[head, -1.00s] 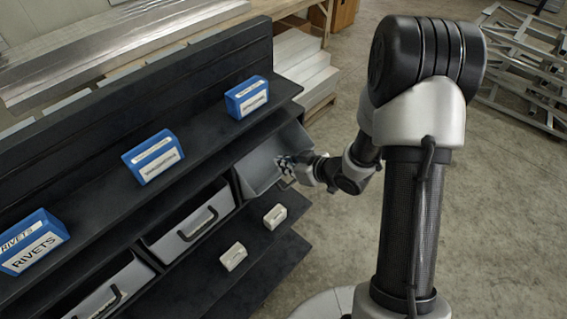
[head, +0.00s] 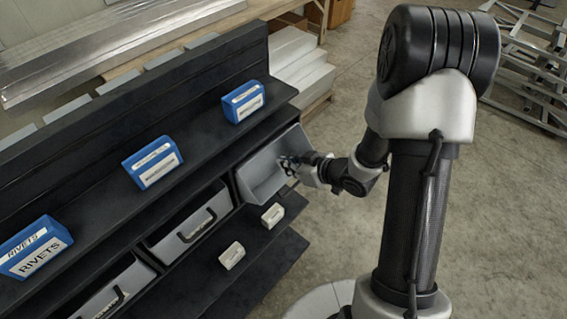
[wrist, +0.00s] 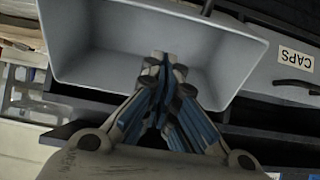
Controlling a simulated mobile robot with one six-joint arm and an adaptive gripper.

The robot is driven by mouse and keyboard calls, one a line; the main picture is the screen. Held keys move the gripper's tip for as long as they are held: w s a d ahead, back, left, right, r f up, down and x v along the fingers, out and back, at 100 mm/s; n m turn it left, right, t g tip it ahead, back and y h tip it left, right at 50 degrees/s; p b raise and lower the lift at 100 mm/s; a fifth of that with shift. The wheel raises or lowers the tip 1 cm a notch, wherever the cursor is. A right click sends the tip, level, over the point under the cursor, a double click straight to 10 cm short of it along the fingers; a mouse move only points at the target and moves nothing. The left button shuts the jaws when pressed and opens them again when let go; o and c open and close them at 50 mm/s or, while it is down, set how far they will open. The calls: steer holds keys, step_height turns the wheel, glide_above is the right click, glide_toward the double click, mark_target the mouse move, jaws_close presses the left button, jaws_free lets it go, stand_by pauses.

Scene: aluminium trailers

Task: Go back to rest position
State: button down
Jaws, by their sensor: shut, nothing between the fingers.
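My gripper (head: 287,162) is at the open grey drawer (head: 262,183) at the right end of the black shelf unit. In the wrist view my gripper (wrist: 163,75) has its fingers together, with nothing between them. The fingertips overlap the inside of the grey drawer (wrist: 100,30) in that view. The part of the drawer I can see looks empty. My arm reaches in from the right in the head view.
Blue boxes, one a RIVETS box (head: 33,250), stand on the black shelf (head: 95,208). Closed grey drawers (head: 190,222) sit left of the open one. Small white boxes (head: 272,215) lie on the lower shelf. Open concrete floor (head: 325,225) lies to the right.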

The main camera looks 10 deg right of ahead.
steer(key=f+p+v, duration=0.1)
steer(key=v, duration=0.5)
steer(key=shift+s+d, duration=0.35)
steer(key=shift+s, duration=0.3)
steer(key=w+d+r+m+h+b, duration=0.2)
steer(key=d+r+h, duration=0.4)
steer(key=s+d+r+m+g+h+b, duration=0.1)
steer(key=s+d+r+m+h+b, duration=0.15)
steer(key=s+r, duration=0.4)
steer(key=s+a+r+m+g+y, duration=0.1)
steer(key=s+a, duration=0.4)
steer(key=s, duration=0.3)
steer(key=s+a+r+m+g+y+b, duration=0.1)
steer(key=s+a+r+g, duration=0.1)
steer(key=s+a, duration=0.4)
steer(key=s, duration=0.3)
steer(key=shift+r+m, duration=0.25)
steer(key=shift+m, duration=0.1)
